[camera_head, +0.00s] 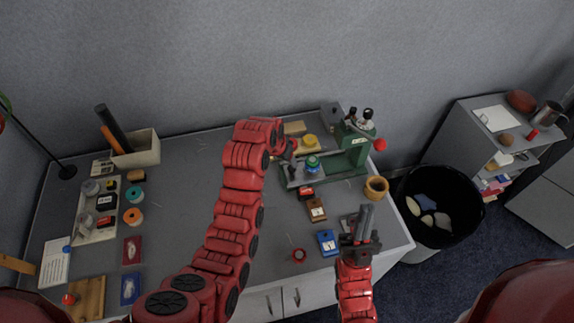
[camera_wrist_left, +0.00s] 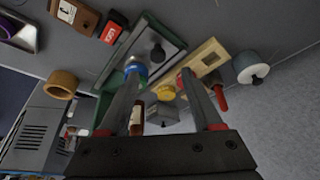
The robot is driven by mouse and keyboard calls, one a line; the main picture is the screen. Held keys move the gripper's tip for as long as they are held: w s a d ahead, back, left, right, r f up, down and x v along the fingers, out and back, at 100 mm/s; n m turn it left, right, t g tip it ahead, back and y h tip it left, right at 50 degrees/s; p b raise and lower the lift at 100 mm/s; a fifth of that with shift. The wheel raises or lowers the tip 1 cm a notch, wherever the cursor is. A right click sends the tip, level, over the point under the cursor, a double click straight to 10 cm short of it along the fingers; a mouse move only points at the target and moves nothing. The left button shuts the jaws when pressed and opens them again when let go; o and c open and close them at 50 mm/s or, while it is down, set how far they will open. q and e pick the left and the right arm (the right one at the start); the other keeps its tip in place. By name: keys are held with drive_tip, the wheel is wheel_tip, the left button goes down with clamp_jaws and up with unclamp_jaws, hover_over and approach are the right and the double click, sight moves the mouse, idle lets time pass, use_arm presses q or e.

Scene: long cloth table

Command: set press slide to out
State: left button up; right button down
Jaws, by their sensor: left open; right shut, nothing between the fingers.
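The green press (camera_head: 348,152) stands at the back right of the table, with a red ball (camera_head: 379,144) on its lever. Its grey slide plate (camera_head: 297,172) extends left from the press; a round blue-green piece (camera_head: 312,163) sits on it. My left gripper (camera_wrist_left: 160,73) is open above the slide's left end; contact cannot be told. In the head view this gripper (camera_head: 290,156) partly hides that end. My right gripper (camera_head: 362,222) is shut and empty over the table's front right.
A yellow round piece (camera_head: 310,141) and wooden block (camera_head: 294,128) lie behind the slide. Brown (camera_head: 316,210) and blue (camera_head: 327,243) boxes lie in front. A black bin (camera_head: 440,205) stands beyond the right edge.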

use_arm(q)
drive_tip(key=p+v, duration=0.6)
drive_tip(key=v, duration=0.3)
drive_tip(key=shift+f, duration=0.1)
